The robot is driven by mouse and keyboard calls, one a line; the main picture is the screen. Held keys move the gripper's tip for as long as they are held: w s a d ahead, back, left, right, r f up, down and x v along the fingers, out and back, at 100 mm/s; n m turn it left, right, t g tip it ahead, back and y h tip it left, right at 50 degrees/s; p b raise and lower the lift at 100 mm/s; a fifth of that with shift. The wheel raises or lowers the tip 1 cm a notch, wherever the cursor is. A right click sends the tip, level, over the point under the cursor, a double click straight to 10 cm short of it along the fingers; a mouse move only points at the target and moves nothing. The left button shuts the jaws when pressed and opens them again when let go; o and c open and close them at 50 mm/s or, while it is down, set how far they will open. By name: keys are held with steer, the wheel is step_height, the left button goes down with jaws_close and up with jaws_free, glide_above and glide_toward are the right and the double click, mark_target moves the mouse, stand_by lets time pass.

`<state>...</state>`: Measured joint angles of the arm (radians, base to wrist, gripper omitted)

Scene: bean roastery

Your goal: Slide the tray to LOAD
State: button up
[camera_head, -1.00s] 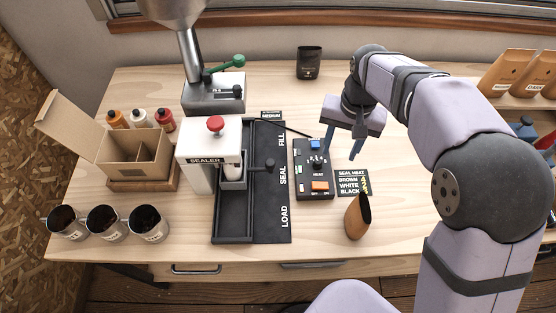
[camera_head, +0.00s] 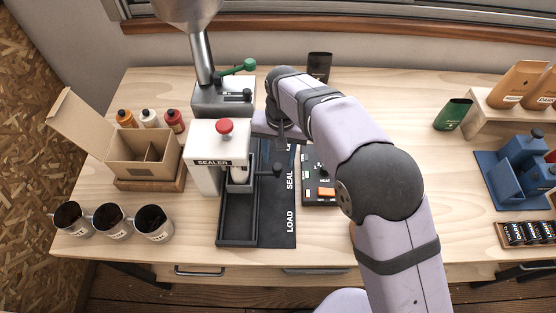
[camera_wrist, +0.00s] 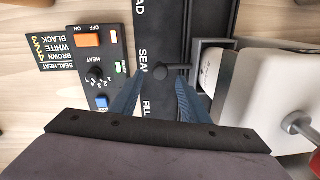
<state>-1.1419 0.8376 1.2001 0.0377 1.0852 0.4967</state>
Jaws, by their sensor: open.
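The small dark tray (camera_head: 240,187) sits in the black track (camera_head: 237,228), beneath the sealer and level with the word SEAL. A light item stands in it. Its black knob handle (camera_head: 278,169) sticks out to the right; it also shows in the wrist view (camera_wrist: 172,70). LOAD (camera_head: 290,221) is printed at the track's near end. My gripper (camera_wrist: 160,82) is open above the lettered strip. In the wrist view its blue fingers point toward the knob, which appears between the tips; contact cannot be told. The fingers are mostly hidden in the head view.
The white sealer (camera_head: 217,150) with a red knob stands left of the track. The heat control box (camera_head: 320,190) is right of it, partly behind my arm. Three metal cups (camera_head: 153,224) and a cardboard box (camera_head: 143,158) stand at left. A green pouch (camera_head: 453,114) stands at right.

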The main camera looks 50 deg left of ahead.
mark_target(278, 166)
steer(key=shift+f+p, duration=0.55)
steer(key=shift+f, duration=1.3)
jaws_close()
